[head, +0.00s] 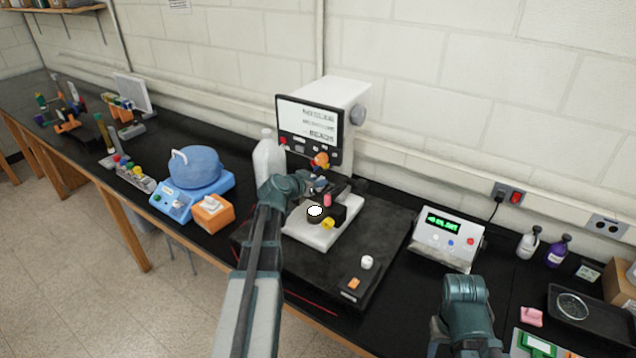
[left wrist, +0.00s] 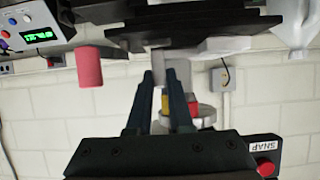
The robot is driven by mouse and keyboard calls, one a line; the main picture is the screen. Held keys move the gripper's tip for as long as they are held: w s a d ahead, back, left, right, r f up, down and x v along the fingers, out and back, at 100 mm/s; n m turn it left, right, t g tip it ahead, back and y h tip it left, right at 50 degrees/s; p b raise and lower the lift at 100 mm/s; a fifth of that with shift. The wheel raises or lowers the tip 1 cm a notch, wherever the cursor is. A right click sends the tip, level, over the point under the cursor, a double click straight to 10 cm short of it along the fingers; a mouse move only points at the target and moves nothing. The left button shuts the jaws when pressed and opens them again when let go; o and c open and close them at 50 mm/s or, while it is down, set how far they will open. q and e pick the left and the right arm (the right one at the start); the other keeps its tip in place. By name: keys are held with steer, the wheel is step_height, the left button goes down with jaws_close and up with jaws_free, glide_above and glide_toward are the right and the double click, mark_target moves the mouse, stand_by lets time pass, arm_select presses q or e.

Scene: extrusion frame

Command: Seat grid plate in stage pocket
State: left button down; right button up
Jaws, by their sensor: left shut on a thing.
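My left gripper (head: 316,191) is over the instrument with the pale base (head: 312,236) in the head view; its fingertips are hard to make out there. In the left wrist view the fingers (left wrist: 161,80) are close together, shut on a small grey piece (left wrist: 158,62), apparently the grid plate. Only a little of it shows. On the base in the head view are a dark block, a white disc (head: 315,211), a yellow knob (head: 328,224) and a red knob (head: 327,199). I cannot make out the stage pocket. My right gripper is out of view.
The instrument stands on a black slab (head: 385,230). Behind it is a white display unit (head: 309,121), with a white bottle (head: 268,158) to its left. A blue device (head: 194,168) and orange box (head: 212,213) stand left; a green-display meter (head: 447,240) stands right.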

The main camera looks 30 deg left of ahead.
arm_select(q)
steer(key=shift+a+f, duration=0.1)
steer(key=shift+f, duration=0.2)
steer(key=c, duration=0.8)
jaws_free()
steer(key=shift+r, duration=0.1)
steer(key=shift+r+p, duration=0.3)
steer(key=shift+r, duration=0.1)
steer(key=shift+r+p, duration=0.5)
steer(key=p+v, duration=0.1)
steer(key=v, duration=0.3)
steer(key=p+v, duration=0.2)
steer(key=v, duration=0.2)
steer(key=p+v, duration=0.1)
steer(key=v, duration=0.2)
steer(key=shift+s+f, duration=0.1)
steer(key=shift+s, duration=0.4)
